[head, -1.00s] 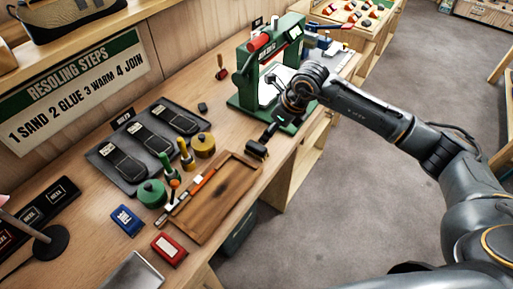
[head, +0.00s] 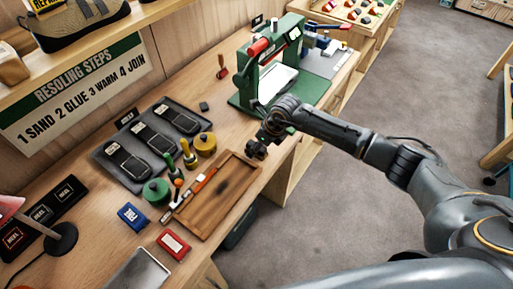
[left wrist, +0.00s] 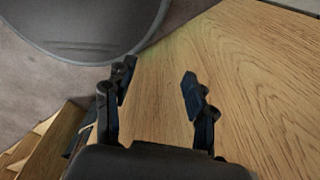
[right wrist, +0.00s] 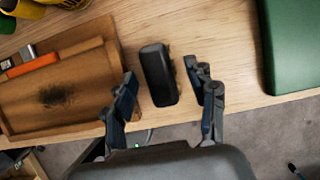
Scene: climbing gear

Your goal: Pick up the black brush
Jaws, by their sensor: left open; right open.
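The black brush (right wrist: 157,73) lies on the wooden bench top near its front edge, just right of the wooden tray, in the right wrist view. My right gripper (right wrist: 160,80) is open, with one finger on each side of the brush's near part, apart from it. In the head view my right gripper (head: 258,148) covers the place by the tray where the brush lies, so the brush is hard to make out there. My left gripper (left wrist: 159,76) is open and empty in the left wrist view, with plain wood beyond it. It is out of the head view.
The wooden tray (head: 214,205) is left of the brush, and the green press (head: 262,103) stands behind my right gripper. A black sole tray (head: 117,178), a green tin (head: 156,192) and a yellow tin (head: 206,145) stand further left. Open floor lies right of the bench.

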